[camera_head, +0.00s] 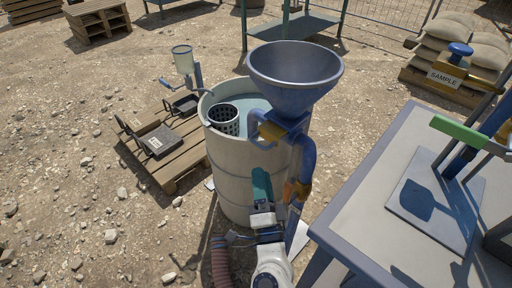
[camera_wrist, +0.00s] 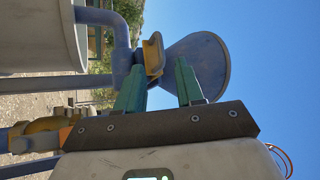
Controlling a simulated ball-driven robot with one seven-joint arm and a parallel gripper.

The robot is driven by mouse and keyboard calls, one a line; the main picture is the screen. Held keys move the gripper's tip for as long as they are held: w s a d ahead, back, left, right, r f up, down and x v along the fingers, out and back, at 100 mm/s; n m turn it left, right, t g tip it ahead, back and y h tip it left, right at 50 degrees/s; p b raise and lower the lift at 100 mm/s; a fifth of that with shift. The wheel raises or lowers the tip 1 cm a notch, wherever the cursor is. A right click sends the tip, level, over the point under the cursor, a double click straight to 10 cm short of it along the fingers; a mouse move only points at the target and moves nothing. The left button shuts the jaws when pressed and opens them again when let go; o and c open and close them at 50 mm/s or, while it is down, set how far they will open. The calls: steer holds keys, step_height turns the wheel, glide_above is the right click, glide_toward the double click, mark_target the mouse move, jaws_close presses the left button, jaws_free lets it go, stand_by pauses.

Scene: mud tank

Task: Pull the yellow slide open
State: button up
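The yellow slide (camera_head: 271,131) sits under the blue-grey funnel (camera_head: 294,75), beside the blue pipe. In the wrist view the slide's yellow handle (camera_wrist: 154,54) shows ahead of my fingertips, in line with the gap between them. The funnel (camera_wrist: 198,65) is behind it on the right. My gripper (camera_wrist: 161,65) has two green fingers, spread apart with nothing held. In the head view my gripper (camera_head: 261,174) is below the slide with a visible gap, in front of the barrel. One finger mostly hides the other there.
A pale barrel (camera_head: 232,170) with water and a black basket (camera_head: 224,118) stands left of the funnel. The blue pipe (camera_head: 306,155) with an orange fitting (camera_head: 298,190) runs close to my gripper's right. A grey table (camera_head: 368,190) is at right; a wooden pallet (camera_head: 180,165) is left.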

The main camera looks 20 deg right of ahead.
mark_target(276, 130)
steer(key=x, duration=0.8)
steer(key=shift+c, duration=0.4)
jaws_close()
